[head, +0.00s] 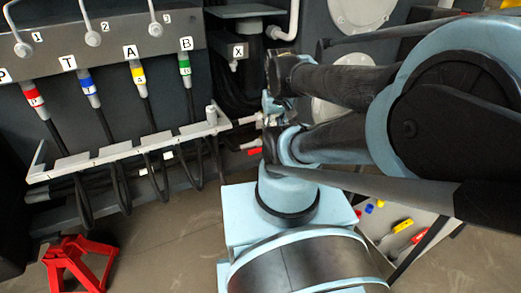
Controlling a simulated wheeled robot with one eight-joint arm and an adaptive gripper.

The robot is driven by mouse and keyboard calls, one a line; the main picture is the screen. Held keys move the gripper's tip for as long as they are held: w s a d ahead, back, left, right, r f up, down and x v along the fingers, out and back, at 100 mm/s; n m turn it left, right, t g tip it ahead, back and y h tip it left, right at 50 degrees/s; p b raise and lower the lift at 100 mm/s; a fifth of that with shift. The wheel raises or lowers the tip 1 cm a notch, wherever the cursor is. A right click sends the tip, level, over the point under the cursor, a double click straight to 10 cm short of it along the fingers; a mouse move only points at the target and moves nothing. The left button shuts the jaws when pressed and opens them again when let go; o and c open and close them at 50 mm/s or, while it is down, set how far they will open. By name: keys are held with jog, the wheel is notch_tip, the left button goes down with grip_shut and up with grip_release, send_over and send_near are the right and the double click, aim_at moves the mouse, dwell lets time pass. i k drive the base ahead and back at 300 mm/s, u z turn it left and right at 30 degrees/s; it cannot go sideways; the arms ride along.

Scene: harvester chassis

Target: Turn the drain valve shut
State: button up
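A small pale pipe fitting (250,144) with a red piece (254,151), possibly the drain valve and its handle, sits right of the hose rail, low on the dark chassis. My gripper (267,120) is just above and to the right of it, largely hidden by my own arm links. I cannot tell whether the fingers touch the valve or whether they are open or shut. The valve's far side is hidden behind my arm.
A grey rail (130,152) with black hoses looping under it stands left of my gripper. Hoses with red, blue, yellow and green bands hang from a panel (115,50). A red stand (78,263) is on the floor. A tray (412,222) holds small coloured items.

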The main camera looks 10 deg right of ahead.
aim_at(252, 152)
jog(key=z, duration=0.5)
jog(key=k, duration=0.9)
jog(key=z, duration=0.1)
